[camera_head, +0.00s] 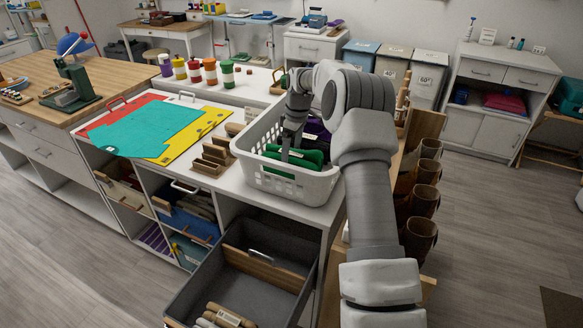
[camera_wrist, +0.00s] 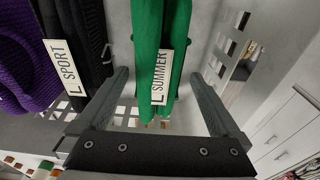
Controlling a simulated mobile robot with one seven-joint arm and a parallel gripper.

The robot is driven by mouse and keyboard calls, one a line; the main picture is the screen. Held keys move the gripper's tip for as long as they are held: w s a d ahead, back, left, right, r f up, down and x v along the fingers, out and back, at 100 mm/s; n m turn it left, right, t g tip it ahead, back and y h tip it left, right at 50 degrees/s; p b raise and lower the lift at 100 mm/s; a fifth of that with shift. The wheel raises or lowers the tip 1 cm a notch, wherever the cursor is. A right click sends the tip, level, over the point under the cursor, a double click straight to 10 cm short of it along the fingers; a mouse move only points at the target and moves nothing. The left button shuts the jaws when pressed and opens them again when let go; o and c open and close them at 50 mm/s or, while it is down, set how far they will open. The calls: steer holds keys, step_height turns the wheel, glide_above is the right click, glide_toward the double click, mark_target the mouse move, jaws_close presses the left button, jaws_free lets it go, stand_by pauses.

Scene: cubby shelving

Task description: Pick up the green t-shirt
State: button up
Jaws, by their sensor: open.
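The green t-shirt (camera_head: 306,157) lies folded in the white laundry basket (camera_head: 300,188) on the counter. In the wrist view the green t-shirt (camera_wrist: 174,45) carries a white tag reading "L SUMMER" and hangs down the middle of the picture. My gripper (camera_head: 287,153) reaches down into the basket at the shirt. In the wrist view my gripper (camera_wrist: 160,78) is open, with one finger on each side of the green cloth. I cannot tell whether either finger touches it. The shirt's lower part is hidden by the basket wall.
A black garment (camera_wrist: 92,45) tagged "L SPORT" and a purple knit (camera_wrist: 22,70) lie close left of the shirt in the wrist view. The basket's slotted walls surround the gripper. Wooden holders (camera_head: 213,157) stand left of the basket; an open grey drawer (camera_head: 245,285) is below.

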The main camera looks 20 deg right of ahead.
steer(key=f, duration=0.5)
steer(key=shift+w+a+f, duration=0.1)
steer(key=shift+w+f, duration=0.05)
steer(key=shift+w, duration=0.1)
steer(key=c, duration=1.5)
